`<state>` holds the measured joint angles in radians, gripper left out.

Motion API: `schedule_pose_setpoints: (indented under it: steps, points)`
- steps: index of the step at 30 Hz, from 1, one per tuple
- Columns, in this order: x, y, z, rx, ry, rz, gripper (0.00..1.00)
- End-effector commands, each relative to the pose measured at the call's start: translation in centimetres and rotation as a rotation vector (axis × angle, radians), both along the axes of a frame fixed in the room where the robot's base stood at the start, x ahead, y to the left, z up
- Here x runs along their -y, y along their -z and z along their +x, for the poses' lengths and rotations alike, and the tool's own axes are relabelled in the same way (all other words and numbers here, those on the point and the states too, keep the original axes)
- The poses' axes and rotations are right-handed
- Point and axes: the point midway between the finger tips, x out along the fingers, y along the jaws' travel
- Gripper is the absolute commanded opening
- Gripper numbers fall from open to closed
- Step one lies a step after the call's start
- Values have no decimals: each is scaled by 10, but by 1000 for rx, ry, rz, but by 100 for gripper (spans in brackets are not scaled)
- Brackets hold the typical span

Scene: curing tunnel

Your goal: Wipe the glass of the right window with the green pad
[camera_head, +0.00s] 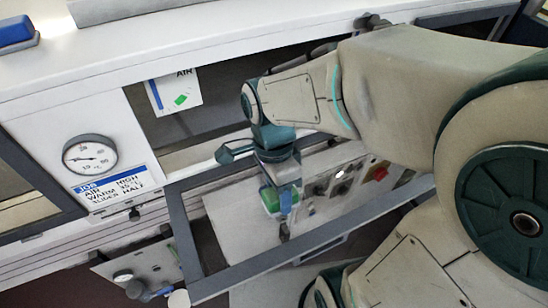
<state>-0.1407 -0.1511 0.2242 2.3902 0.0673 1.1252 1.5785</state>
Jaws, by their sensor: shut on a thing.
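The right window (182,235) shows as a tilted dark grey frame in the lower middle of the head view, with see-through glass inside it. Pale and dark surfaces and a small red item show through the glass or its opening. My gripper (281,188) is in front of this glass, shut on the green pad (268,199). A blue part (285,203) shows beside the green of the pad. Whether the pad touches the glass cannot be told from this view. My arm covers the upper right end of the window frame.
A round gauge (90,155) and a job card (112,188) are on the white panel at left. Another dark-framed window (42,183) is at the far left. An AIR card (174,92) hangs above. A blue item (15,33) lies on the top ledge.

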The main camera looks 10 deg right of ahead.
Motion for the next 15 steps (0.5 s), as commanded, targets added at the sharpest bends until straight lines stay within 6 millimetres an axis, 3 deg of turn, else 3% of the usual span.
schedule_pose_setpoints:
  steps: [15]
  points:
    - [-30,-1,-9,-1,-2,0,24]
